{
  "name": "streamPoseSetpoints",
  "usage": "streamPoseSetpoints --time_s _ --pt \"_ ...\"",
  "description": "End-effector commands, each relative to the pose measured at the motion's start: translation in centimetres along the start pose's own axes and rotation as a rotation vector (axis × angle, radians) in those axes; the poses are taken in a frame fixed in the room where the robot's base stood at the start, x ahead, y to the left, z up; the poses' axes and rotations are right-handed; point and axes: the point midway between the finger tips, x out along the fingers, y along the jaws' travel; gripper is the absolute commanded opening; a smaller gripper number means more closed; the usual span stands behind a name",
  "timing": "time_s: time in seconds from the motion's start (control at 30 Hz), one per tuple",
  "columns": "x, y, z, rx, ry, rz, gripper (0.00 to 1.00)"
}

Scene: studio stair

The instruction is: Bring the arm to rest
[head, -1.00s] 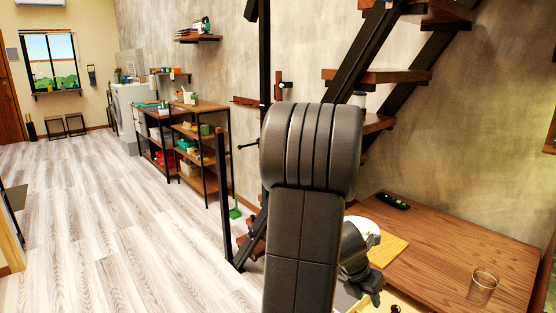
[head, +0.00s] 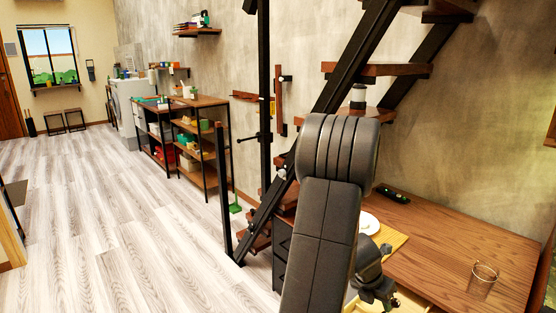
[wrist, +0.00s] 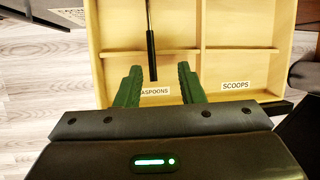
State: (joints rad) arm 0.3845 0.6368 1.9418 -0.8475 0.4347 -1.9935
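My gripper (wrist: 158,85) is open in the wrist view, with its two green fingers apart and nothing held between them. Beyond the fingertips is an open wooden drawer (wrist: 190,55) with compartments. A black-handled utensil (wrist: 152,55) lies in its left part, its handle end showing between the fingers without touching either. One label ends in "ASPOONS", partly covered by a finger; another reads "SCOOPS" (wrist: 235,86). In the head view my arm is bent, and my gripper (head: 382,298) is low, over the drawer (head: 408,300) at the table's front left.
A wooden table (head: 455,245) holds a glass (head: 486,273), a yellow mat (head: 395,240), a white plate (head: 369,223) and a dark object (head: 393,195). The staircase (head: 375,70) rises behind my arm. Shelves (head: 190,130) line the wall. The floor at left is clear.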

Motion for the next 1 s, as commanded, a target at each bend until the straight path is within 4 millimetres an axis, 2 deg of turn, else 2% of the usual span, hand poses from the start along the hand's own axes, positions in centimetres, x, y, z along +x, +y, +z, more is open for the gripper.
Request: streamPoseSetpoints --time_s 0.03,0.53,0.6,1.0 --pt "-1.1 -0.2 0.4 0.001 -0.001 0.0 0.35" --pt "-5.4 -1.2 2.1 0.0 0.0 0.0 0.35" --pt "-4.4 -0.8 2.1 0.078 0.016 -0.029 0.35" --pt "-3.0 0.5 2.6 0.527 0.109 -0.201 0.35"
